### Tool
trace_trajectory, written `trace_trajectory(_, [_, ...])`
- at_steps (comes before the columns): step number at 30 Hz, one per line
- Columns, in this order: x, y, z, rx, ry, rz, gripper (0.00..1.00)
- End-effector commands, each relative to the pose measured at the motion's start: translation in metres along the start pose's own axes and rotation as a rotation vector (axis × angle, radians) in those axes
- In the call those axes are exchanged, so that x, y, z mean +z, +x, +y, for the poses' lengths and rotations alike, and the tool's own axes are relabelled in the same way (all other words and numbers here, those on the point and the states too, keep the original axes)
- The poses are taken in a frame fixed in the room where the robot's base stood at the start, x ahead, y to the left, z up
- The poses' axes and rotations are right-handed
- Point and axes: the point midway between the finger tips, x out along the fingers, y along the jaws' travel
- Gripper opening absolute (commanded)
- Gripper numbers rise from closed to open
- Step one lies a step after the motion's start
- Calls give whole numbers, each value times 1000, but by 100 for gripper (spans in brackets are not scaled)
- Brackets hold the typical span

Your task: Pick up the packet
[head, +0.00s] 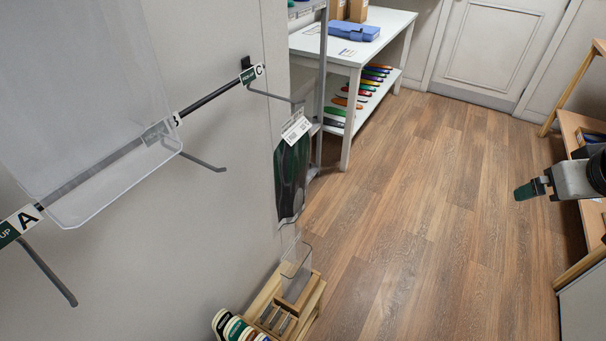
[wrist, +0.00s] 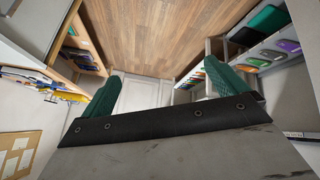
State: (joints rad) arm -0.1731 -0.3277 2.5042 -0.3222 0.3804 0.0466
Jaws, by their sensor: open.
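The packet (head: 292,178), a clear bag with dark green and black contents and a white label on top, hangs from the hook at sign C on the wall rail in the head view. My gripper (head: 524,190) is at the right edge of the head view, far from the packet across the open floor. In the wrist view its two green fingers (wrist: 162,75) are spread apart with nothing between them. I cannot make out the packet in the wrist view.
The rail's hooks at A (head: 48,272) and B (head: 203,160) stick out, with a clear panel (head: 90,90) above. A wooden rack (head: 312,300) stands below the packet. A white table (head: 385,30) is behind. The wooden floor (head: 430,200) is clear between.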

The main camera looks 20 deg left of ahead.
Motion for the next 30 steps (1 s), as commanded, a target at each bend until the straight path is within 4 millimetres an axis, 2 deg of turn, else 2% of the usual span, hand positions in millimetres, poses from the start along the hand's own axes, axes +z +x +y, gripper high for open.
trace_trajectory(1, [-20,23,-18,-29,-70,64,98])
trace_trajectory(4, [-59,58,-61,-109,-198,230,98])
trace_trajectory(8, [-89,90,-142,-293,-344,436,98])
trace_trajectory(9, [-93,97,-170,-362,-382,495,98])
trace_trajectory(11, [-94,102,-212,-476,-430,580,98])
trace_trajectory(12, [-91,104,-238,-555,-454,631,98])
trace_trajectory(15, [-78,101,-297,-754,-489,737,98])
trace_trajectory(18, [-60,92,-337,-922,-494,808,98])
trace_trajectory(21, [-46,84,-360,-1043,-486,852,98])
trace_trajectory(24, [-38,78,-372,-1110,-477,876,98])
trace_trajectory(30, [-42,78,-393,-1135,-473,886,98])
